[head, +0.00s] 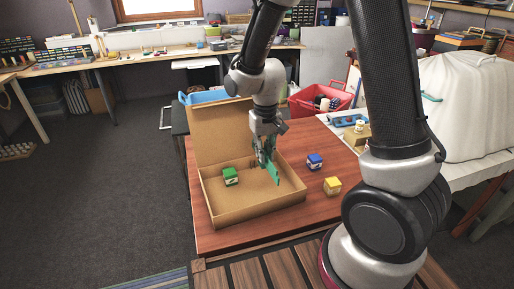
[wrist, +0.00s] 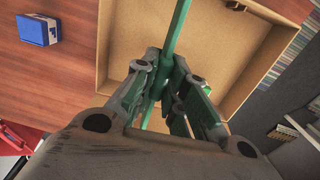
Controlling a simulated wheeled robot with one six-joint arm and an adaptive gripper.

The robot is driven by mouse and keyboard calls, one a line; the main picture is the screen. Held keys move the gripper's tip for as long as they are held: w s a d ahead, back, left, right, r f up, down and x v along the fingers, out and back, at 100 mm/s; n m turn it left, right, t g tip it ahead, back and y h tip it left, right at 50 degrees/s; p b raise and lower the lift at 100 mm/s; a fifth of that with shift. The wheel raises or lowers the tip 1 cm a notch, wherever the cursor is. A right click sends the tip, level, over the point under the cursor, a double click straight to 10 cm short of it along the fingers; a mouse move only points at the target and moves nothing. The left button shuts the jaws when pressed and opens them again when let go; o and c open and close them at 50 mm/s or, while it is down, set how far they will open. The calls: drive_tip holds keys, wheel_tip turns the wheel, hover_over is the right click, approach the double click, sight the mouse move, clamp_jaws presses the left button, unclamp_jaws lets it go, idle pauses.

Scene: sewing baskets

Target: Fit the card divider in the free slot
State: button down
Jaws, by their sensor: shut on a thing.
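My gripper (head: 265,150) points down over the open cardboard box (head: 258,208) on the red-brown table. It is shut on a thin green card divider (head: 275,174), which hangs below the fingers inside the box outline. In the wrist view the divider (wrist: 179,25) runs edge-on between the fingertips (wrist: 164,82) and across the box, whose wall (wrist: 104,45) shows at the left. I cannot tell whether its lower edge touches the box floor. A green block (head: 231,176) lies in the left part of the box. No slot can be made out clearly.
The box lid (head: 220,132) stands raised at the back. A blue block (head: 315,161) and a yellow block (head: 332,186) lie on the table (head: 300,215) right of the box. A red basket (head: 312,101) and a white-covered shape (head: 465,105) stand behind and right.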

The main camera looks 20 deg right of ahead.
sight(264, 165)
drive_tip(key=shift+f, duration=2.85)
drive_tip(key=shift+f, duration=1.95)
drive_tip(key=c, duration=1.4)
unclamp_jaws()
drive_tip(key=shift+o, duration=0.2)
wheel_tip(264, 165, up, 12)
